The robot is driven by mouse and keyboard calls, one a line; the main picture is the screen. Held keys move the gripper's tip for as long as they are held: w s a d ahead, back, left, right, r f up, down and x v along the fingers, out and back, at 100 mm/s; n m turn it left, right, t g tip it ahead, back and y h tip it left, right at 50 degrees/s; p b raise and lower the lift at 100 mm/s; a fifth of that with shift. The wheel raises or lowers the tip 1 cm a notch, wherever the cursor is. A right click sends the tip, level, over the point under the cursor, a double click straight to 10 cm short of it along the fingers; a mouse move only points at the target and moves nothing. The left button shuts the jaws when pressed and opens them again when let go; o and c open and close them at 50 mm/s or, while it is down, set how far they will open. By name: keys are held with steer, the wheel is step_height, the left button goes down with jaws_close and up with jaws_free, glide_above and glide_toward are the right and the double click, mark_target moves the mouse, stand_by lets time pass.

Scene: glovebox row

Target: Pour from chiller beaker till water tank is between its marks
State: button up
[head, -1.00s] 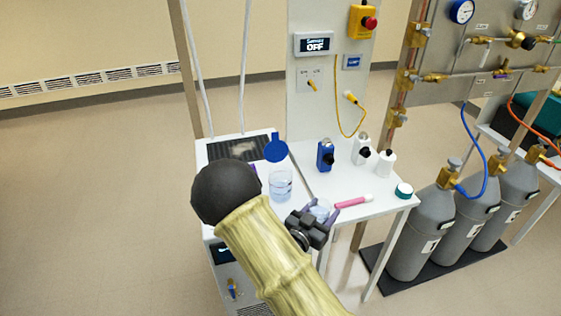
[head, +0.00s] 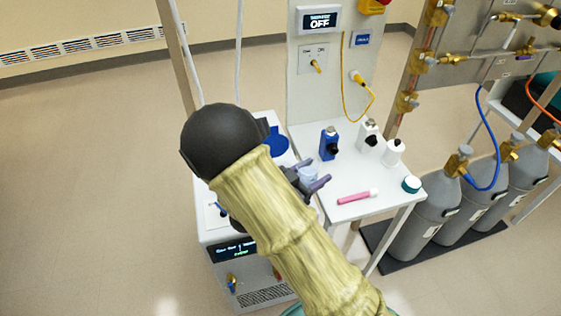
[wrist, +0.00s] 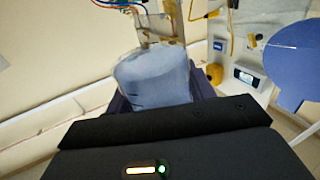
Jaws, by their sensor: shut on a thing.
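My gripper (head: 314,184) is shut on the chiller beaker (head: 309,174), a small clear, bluish vessel. The beaker also shows in the wrist view (wrist: 155,78), between the purple fingers, with dark marks on its wall. How full it is I cannot tell. The chiller (head: 230,255) is a white unit with a lit display at the left. The blue round lid (head: 279,140) stands up at its top, and also shows at the right of the wrist view (wrist: 290,65). The clear water tank is hidden behind my arm in the head view, so its level cannot be read.
A blue bottle (head: 328,143), white bottles (head: 393,152), a pink tube (head: 357,196) and a teal-capped jar (head: 411,184) stand or lie on the white side table (head: 345,212). Grey gas cylinders (head: 430,210) stand at the right. A yellow cable (head: 345,95) hangs behind.

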steer(key=shift+r, duration=0.15)
steer(key=shift+w+a+r+n+p, duration=0.1)
steer(key=shift+a+r+n+p, duration=0.1)
steer(key=shift+n+p, duration=0.4)
steer(key=shift+w+a+r+n+p, duration=0.4)
steer(key=shift+w+a+n+p, duration=0.1)
steer(key=shift+n+p, duration=0.7)
steer(key=shift+w+a+r+n+t+p, duration=0.15)
steer(key=shift+w+a+r+n+p, duration=0.2)
steer(key=shift+n+p, duration=0.4)
steer(key=shift+w+a+r+n+t+p, duration=0.2)
steer(key=shift+w+a+n+p, duration=0.2)
steer(key=shift+n+p, duration=0.35)
steer(key=shift+w+a+r+n, duration=0.1)
steer(key=shift+a+r+n, duration=0.1)
steer(key=shift+n, duration=0.2)
steer(key=shift+w+a+r+n+p, duration=0.15)
steer(key=shift+r+n+p, duration=0.2)
steer(key=shift+n+p, duration=0.6)
steer(key=shift+f+n+t, duration=0.35)
steer(key=shift+n, duration=0.7)
stand_by(1.1)
steer(key=shift+r+n+p, duration=0.15)
steer(key=shift+n+p, duration=0.25)
steer(key=shift+p, duration=0.05)
stand_by(0.6)
